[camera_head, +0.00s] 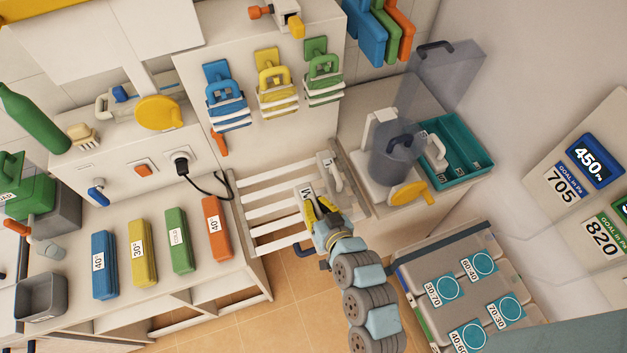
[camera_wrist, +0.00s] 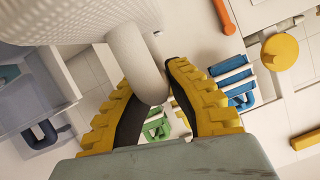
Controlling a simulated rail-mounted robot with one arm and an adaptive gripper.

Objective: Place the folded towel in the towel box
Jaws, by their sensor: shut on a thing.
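My gripper (camera_head: 320,212) has yellow fingers and is over the white slatted rack (camera_head: 268,214). It is shut on a white piece with an "M" label (camera_head: 306,192), which appears to be the folded towel. In the wrist view my gripper (camera_wrist: 150,85) closes around the white rounded handle of the towel (camera_wrist: 128,55), and its textured white body fills the upper left. Its lower parts are hidden by the fingers. An open teal box (camera_head: 481,173) stands on the counter at the back right. It may be the towel box, but I cannot read its labels.
Another white handled piece (camera_head: 332,168) lies by the rack's right end. A grey case with round teal lids (camera_head: 420,311) is at lower right. Coloured bars (camera_head: 178,240) line the left counter.

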